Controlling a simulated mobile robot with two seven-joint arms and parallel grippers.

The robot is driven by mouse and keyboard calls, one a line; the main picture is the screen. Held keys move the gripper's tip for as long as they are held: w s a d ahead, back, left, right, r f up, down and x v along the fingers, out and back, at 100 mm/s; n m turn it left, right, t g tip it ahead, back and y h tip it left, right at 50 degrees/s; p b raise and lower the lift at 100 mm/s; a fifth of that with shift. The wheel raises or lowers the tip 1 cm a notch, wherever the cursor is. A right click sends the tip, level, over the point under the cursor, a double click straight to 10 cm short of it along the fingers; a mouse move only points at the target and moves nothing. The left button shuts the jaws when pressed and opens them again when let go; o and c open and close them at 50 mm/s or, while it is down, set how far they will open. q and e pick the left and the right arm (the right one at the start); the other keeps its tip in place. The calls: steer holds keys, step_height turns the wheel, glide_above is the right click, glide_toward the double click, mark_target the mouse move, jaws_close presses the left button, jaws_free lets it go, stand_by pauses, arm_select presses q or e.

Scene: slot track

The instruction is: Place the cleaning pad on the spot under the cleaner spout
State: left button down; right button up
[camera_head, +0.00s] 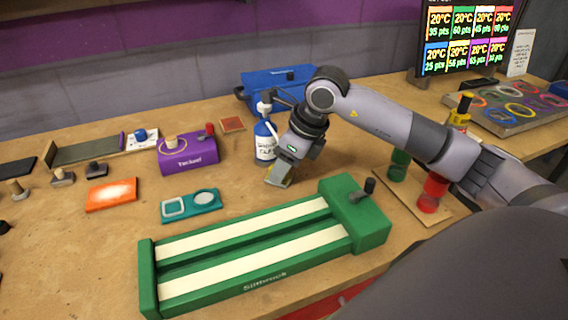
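The blue cleaner bottle (264,142) with a white pump top stands upright on the bench, just left of my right gripper. The spot under its spout is not clearly visible; my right wrist covers part of that area. My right gripper (279,176) points down close to the bench, right of and in front of the bottle. A small yellowish-grey shape shows at its fingertips; I cannot tell whether it is a held pad or the fingers. An orange slab with a whitish patch (111,195) lies at the left and may be a pad. My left gripper is out of view.
A green two-lane track (245,238) fills the front. A teal plate (191,206), a purple box (190,155) and a reddish-brown square (232,124) lie left of my arm. A blue toolbox (283,80) stands behind. Green and red jars (432,192) stand right.

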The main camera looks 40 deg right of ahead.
steer(key=shift+r, duration=0.25)
steer(key=v, duration=1.2)
steer(key=shift+p, duration=0.35)
steer(key=shift+w, duration=0.1)
